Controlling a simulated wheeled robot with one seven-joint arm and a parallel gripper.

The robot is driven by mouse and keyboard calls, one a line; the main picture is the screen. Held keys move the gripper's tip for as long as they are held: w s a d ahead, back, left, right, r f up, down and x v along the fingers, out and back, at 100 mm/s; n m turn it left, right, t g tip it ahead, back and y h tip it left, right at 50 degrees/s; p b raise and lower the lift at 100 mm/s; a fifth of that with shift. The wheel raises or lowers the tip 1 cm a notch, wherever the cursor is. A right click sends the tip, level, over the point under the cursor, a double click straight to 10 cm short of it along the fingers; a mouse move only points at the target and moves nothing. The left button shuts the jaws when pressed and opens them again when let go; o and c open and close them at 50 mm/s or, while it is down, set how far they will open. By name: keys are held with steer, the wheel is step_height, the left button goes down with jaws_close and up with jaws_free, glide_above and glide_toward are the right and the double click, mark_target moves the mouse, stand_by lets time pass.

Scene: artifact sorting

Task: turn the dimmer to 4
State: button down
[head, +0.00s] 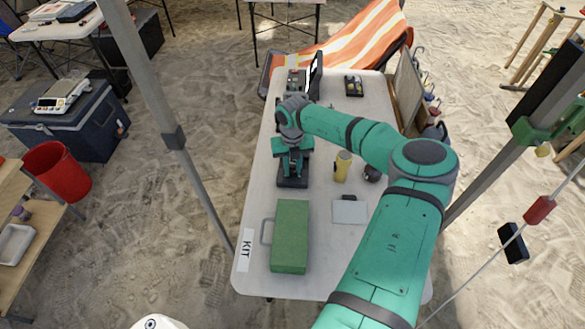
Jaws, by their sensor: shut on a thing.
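My gripper (292,151) points down over the left side of the white table, at the end of my teal arm. It is shut on a small part of a dark device (292,182) that stands directly below it. I take this part to be the dimmer, but my gripper and wrist cover it. No dial, pointer or number can be made out, so its setting cannot be read.
The white table (255,200) also bears a green case (291,236), a yellow cylinder (342,166), a grey clipboard-like plate (350,211) and a small dark tray (354,86). Tent poles (165,115) stand beside the table. A KIT label (246,250) lies at its front left.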

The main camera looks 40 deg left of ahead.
mark_target(292, 172)
steer(key=shift+m, duration=1.5)
steer(key=c, duration=1.5)
jaws_free()
steer(key=shift+c, duration=0.2)
step_height(292, 172, up, 11)
steer(key=shift+f, duration=0.1)
